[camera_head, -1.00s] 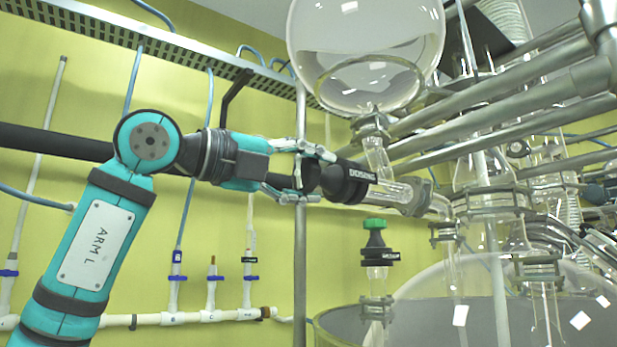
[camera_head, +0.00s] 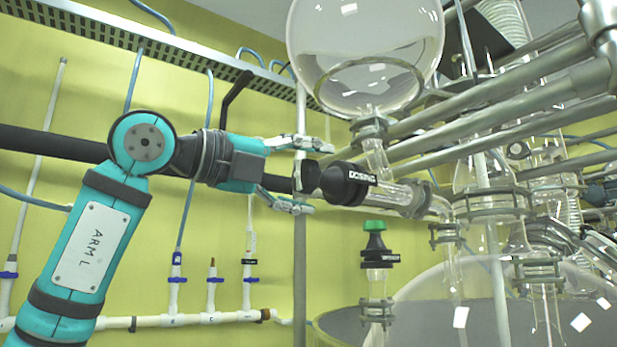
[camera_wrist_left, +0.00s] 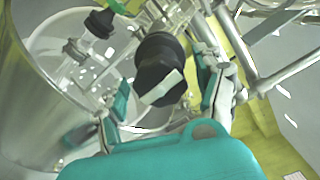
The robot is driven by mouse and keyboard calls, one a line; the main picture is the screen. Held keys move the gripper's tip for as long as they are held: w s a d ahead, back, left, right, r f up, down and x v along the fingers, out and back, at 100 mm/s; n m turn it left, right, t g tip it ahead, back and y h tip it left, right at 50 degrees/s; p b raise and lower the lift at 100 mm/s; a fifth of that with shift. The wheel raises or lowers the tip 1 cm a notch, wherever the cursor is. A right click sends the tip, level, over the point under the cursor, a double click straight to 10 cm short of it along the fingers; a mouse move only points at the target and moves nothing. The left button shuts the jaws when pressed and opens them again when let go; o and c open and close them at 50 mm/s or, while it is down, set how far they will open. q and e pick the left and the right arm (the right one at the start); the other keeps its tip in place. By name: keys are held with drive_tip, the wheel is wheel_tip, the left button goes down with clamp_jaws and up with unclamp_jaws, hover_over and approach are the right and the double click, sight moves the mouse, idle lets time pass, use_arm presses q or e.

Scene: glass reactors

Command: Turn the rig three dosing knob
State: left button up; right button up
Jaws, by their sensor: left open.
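The black dosing knob (camera_head: 345,184), with a white "DOSING" label, sits at the left end of a horizontal glass tube under a round glass flask. My left gripper (camera_head: 312,176) is open at the knob's left end, with one finger above and one below, spread apart from it. In the left wrist view the knob (camera_wrist_left: 160,72) lies between the two spread fingers (camera_wrist_left: 165,95), and a pale bar crosses its near face. My right gripper is in neither view.
The round glass flask (camera_head: 365,50) hangs above the knob. A green-capped valve (camera_head: 375,240) stands below it on a large glass vessel (camera_head: 420,310). A vertical metal post (camera_head: 300,270) runs close to the gripper. Metal rails (camera_head: 500,105) cross at the right.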

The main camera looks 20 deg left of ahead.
use_arm(q)
drive_tip(key=v, duration=1.1)
drive_tip(key=shift+s+a, duration=0.2)
drive_tip(key=shift+a, duration=0.05)
idle(6.7)
